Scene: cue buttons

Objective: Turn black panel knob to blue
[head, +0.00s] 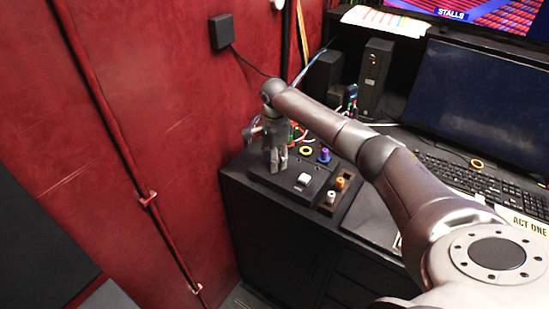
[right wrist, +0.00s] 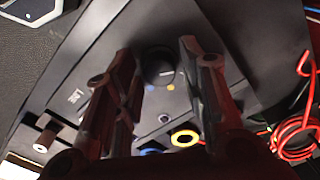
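The black panel (head: 262,183) lies at the left end of the dark desk in the head view. Its round black knob (right wrist: 158,68) shows in the right wrist view, with a short pale mark on its near side. A blue dot (right wrist: 149,88) and a yellow-orange dot (right wrist: 171,87) sit beside the knob. My right gripper (head: 274,168) points down over the panel and hides the knob in the head view. In the right wrist view its fingers (right wrist: 160,60) are apart, one on each side of the knob, with gaps visible. My left gripper is not in view.
A white switch (head: 304,179) is on the panel. Wooden pegs (head: 335,190) stand to its right; a yellow ring (head: 306,151) and a purple-blue item (head: 325,155) lie behind. Red cables (right wrist: 298,135) are nearby. A red wall (head: 180,120) stands close on the left.

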